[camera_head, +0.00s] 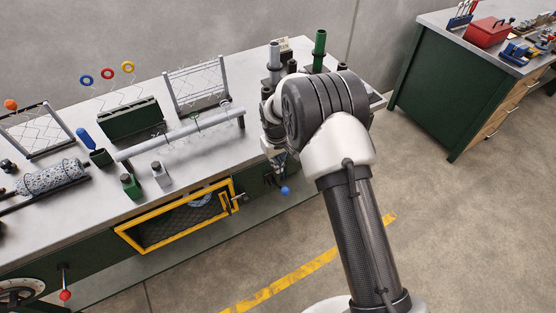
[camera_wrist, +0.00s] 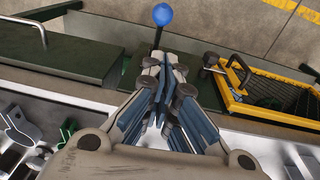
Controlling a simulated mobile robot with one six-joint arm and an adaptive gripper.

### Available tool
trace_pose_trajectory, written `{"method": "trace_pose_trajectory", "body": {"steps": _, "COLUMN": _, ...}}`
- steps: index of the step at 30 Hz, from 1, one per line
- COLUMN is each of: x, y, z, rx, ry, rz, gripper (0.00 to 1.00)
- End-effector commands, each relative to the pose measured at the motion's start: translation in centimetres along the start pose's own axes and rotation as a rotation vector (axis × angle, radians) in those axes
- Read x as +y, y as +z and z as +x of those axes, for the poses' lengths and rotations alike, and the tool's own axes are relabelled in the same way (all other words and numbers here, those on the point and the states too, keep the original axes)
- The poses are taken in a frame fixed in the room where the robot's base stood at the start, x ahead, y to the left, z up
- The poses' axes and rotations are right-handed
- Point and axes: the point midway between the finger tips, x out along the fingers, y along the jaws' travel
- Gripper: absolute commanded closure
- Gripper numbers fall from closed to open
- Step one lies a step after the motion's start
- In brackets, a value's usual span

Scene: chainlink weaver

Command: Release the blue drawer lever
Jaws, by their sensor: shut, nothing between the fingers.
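The blue lever knob (camera_head: 285,190) sticks out from the green bench front, right of the yellow-framed hatch. The same blue knob (camera_wrist: 162,14) shows at the top of the wrist view on a dark rod. My gripper (camera_head: 277,165) points down at the bench front, just above the knob. In the wrist view my gripper (camera_wrist: 163,62) has its fingers together and empty, with the tips close to the rod. I cannot tell whether they touch it. The drawer itself is hard to make out behind my gripper.
The yellow-framed mesh hatch (camera_head: 180,216) is left of the lever, with a latch handle. A red-knobbed lever (camera_head: 65,295) is at far left. The bench top (camera_head: 75,215) holds racks, a long roller (camera_head: 185,133) and green blocks. Open floor lies in front.

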Motion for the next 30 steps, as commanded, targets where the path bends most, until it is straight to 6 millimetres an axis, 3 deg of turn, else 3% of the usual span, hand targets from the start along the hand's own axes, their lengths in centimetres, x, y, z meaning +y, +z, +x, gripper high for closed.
{"method": "trace_pose_trajectory", "body": {"steps": 1, "x": 0.0, "y": 0.1, "z": 1.5, "rx": -0.003, "ry": -0.001, "rz": 0.0, "gripper": 1.0}}
{"method": "trace_pose_trajectory", "body": {"steps": 6, "x": 0.0, "y": 0.1, "z": 5.0, "rx": -0.002, "ry": 0.0, "rz": 0.001, "gripper": 1.0}}
{"method": "trace_pose_trajectory", "body": {"steps": 12, "x": 0.3, "y": 1.5, "z": 7.3, "rx": -0.001, "ry": 0.0, "rz": 0.002, "gripper": 1.0}}
{"method": "trace_pose_trajectory", "body": {"steps": 30, "x": 0.5, "y": 2.2, "z": 8.3, "rx": 0.0, "ry": 0.0, "rz": 0.001, "gripper": 1.0}}
